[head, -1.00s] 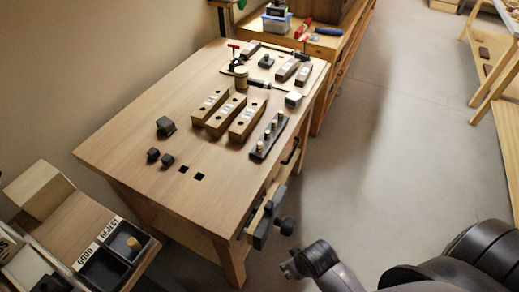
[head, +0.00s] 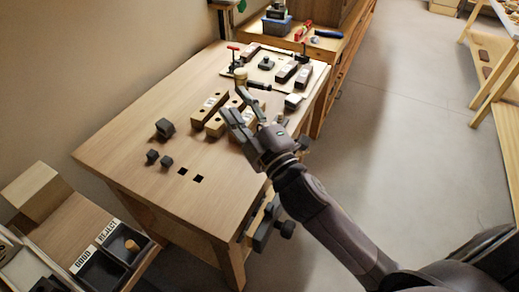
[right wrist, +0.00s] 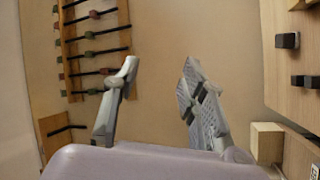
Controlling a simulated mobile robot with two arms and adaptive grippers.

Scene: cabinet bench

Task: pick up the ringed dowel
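My right gripper (head: 241,100) is over the bench top, in front of the wooden blocks, with its fingers spread. The right wrist view shows both fingers (right wrist: 158,78) wide apart with nothing between them. The dark holder with upright dowels, seen earlier near the bench's right edge, is now hidden behind my right gripper and wrist. A short light wooden peg (head: 131,246) stands in the REJECT bin at the lower left; I cannot tell whether it has a ring. No ringed dowel can be made out. My left gripper is not in view.
Drilled wooden blocks (head: 207,110) stand mid-bench, partly covered by my gripper. Small dark blocks (head: 165,128) lie to the left. A vise (head: 264,228) juts from the bench's front right. The near-left bench top (head: 125,145) is clear.

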